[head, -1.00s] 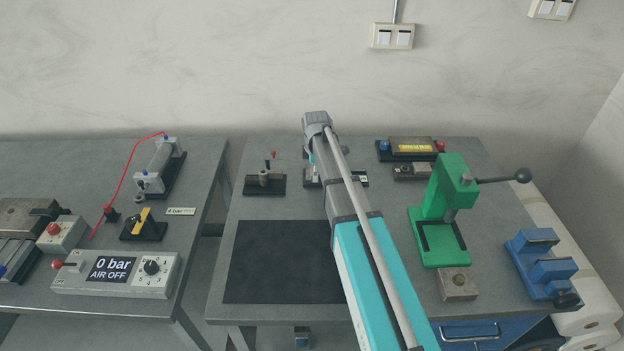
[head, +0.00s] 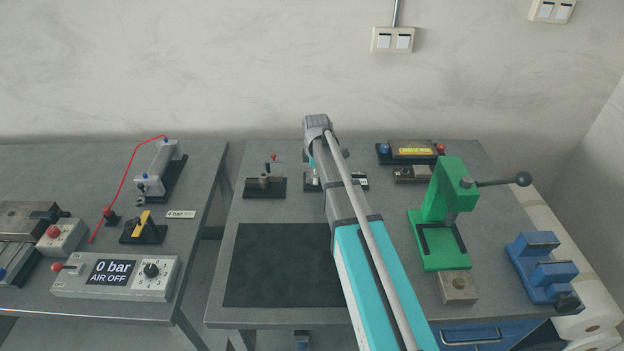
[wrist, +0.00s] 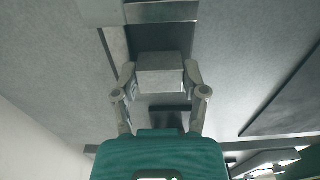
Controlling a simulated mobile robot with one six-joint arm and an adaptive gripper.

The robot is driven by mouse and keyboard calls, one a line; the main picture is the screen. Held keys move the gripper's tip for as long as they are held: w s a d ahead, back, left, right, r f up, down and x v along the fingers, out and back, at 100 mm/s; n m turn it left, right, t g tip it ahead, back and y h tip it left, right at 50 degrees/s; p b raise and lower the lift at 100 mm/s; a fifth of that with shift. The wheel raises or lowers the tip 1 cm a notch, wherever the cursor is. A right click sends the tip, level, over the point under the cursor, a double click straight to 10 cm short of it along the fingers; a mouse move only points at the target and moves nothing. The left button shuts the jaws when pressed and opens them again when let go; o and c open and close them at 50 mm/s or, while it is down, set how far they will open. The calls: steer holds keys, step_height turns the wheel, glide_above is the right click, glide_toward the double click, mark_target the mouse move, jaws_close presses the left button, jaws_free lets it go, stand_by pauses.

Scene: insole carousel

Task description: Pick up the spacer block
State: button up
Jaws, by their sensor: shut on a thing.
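A pale grey block, which I take to be the spacer block (wrist: 160,76), sits between the two fingers of my gripper (wrist: 160,80) in the wrist view. The fingers press on its left and right sides, so the gripper is shut on it. In the head view, my gripper and the block are mostly hidden behind my own arm, at the back middle of the right table. Whether the block touches the surface beneath it cannot be told.
A black base with a small post (head: 265,187) stands left of my arm. A green lever press (head: 450,225), a blue stepped fixture (head: 541,268) and a grey metal block (head: 457,287) stand to the right. The dark mat (head: 275,265) is empty where visible.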

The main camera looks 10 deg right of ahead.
jaws_close()
steer(key=shift+r, duration=0.15)
step_height(320, 180, up, 3)
steer(key=p, duration=0.3)
steer(key=s+r+p, duration=0.9)
steer(key=s+p, duration=0.1)
steer(key=s, duration=0.4)
steer(key=shift+d+r, duration=0.35)
